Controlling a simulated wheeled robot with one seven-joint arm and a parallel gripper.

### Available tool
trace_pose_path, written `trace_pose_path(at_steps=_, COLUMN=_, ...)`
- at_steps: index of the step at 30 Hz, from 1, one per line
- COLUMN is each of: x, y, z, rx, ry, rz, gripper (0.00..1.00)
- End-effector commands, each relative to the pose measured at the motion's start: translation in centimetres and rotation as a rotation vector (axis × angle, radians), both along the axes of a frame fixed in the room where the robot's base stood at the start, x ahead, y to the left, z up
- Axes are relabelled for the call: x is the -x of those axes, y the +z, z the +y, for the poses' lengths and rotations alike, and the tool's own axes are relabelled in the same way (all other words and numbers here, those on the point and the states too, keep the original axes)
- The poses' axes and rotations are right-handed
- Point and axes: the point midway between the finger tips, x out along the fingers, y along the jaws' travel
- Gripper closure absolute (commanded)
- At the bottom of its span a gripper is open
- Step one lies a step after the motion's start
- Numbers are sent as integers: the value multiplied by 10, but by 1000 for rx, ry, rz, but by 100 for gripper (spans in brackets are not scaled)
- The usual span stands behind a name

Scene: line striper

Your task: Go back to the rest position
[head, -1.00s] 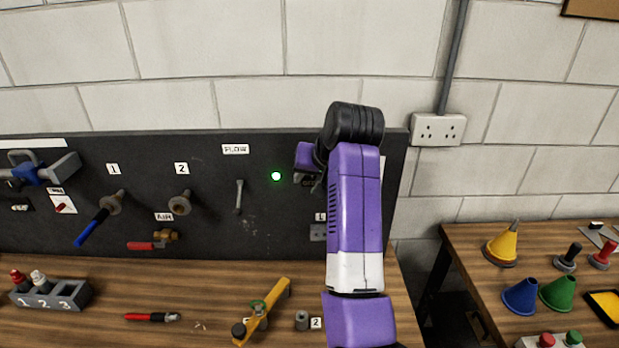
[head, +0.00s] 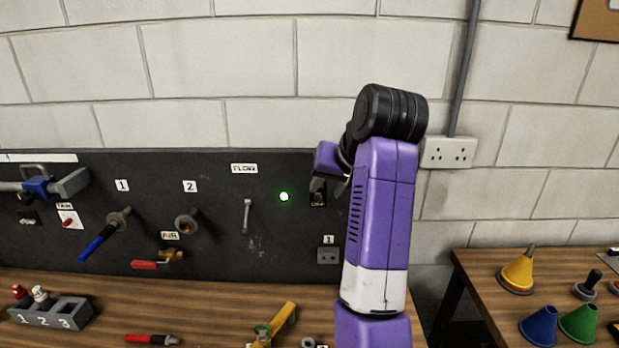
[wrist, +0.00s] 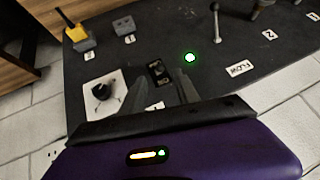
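My purple arm rises at the right of the dark panel (head: 275,240) in the head view. My gripper (head: 319,185) is at the panel's upper right, partly hidden by the arm, next to a small black switch (head: 318,199). In the wrist view my gripper (wrist: 159,92) has its two grey fingers apart, with nothing held between them. The black switch also shows in the wrist view (wrist: 158,72), just beyond the fingertips. A green light (head: 284,197) glows left of the switch.
A wooden bench (head: 210,310) with a numbered holder (head: 50,312) runs below the panel. A side table (head: 480,270) with cones stands at right. In the wrist view, a black knob (wrist: 102,92) on a white plate sits beside the left finger.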

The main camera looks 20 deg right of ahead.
Motion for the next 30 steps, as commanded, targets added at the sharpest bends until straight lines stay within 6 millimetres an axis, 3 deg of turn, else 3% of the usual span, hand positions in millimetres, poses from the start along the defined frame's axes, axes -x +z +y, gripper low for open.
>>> trace_pose_path(at_steps=6, x=-11, y=10, z=-4, rx=12, ry=-8, rz=-60, gripper=62)
trace_pose_path(at_steps=8, x=-20, y=21, z=-7, rx=22, ry=-18, rz=-121, gripper=62)
trace_pose_path(at_steps=12, x=-39, y=63, z=-17, rx=60, ry=-46, rz=-326, gripper=62)
trace_pose_path(at_steps=15, x=-44, y=71, z=-22, rx=105, ry=-61, rz=-450, gripper=62)
trace_pose_path(at_steps=23, x=-29, y=42, z=-33, rx=237, ry=-72, rz=-685, gripper=62)
trace_pose_path(at_steps=30, x=17, y=-12, z=-33, rx=347, ry=-40, rz=-842, gripper=62)
